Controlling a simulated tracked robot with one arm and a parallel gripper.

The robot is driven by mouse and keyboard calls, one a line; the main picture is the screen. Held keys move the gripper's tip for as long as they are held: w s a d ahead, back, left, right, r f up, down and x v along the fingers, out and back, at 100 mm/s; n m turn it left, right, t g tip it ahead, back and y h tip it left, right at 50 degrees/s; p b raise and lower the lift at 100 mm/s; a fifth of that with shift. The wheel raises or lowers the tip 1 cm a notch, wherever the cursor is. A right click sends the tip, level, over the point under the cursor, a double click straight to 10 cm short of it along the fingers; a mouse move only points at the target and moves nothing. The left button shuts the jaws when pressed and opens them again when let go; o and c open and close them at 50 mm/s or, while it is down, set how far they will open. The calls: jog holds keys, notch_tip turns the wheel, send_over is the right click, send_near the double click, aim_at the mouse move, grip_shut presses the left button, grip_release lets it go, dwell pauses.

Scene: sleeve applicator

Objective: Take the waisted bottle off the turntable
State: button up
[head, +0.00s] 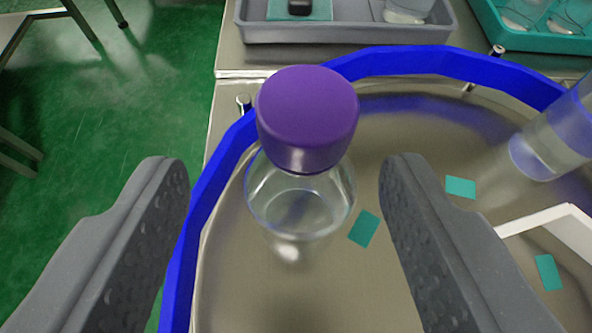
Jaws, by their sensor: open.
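A clear bottle with a purple cap (303,195) stands upright on the metal turntable (300,295), close to the blue rim at its left. Its lower part is hard to make out through the clear wall, so I cannot be sure of a waist. My gripper (285,185) is open, with one grey finger on each side of the bottle in the picture. I see a gap on both sides, and neither finger appears to touch it. Another clear bottle (552,143) with a blue part is cut off at the right edge.
A blue rim (420,60) bounds the turntable. Teal patches (364,228) and a white angled guide (560,224) are on its surface. A grey tray (340,32) and a teal crate (530,38) stand behind. Green floor (130,100) shows at left.

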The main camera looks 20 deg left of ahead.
aim_at(310, 166)
jog(key=shift+x, duration=0.95)
jog(key=shift+w, duration=0.1)
jog(key=shift+d+p+x, duration=0.15)
jog(key=shift+p+x, duration=0.05)
jog(key=shift+x, duration=0.8)
jog(key=shift+d+p+x, duration=0.2)
jog(key=shift+x, duration=0.75)
jog(key=shift+w+a+f, duration=0.15)
jog(key=shift+w+f, duration=0.2)
jog(key=shift+w, duration=0.15)
jog(key=shift+r, duration=0.1)
grip_shut()
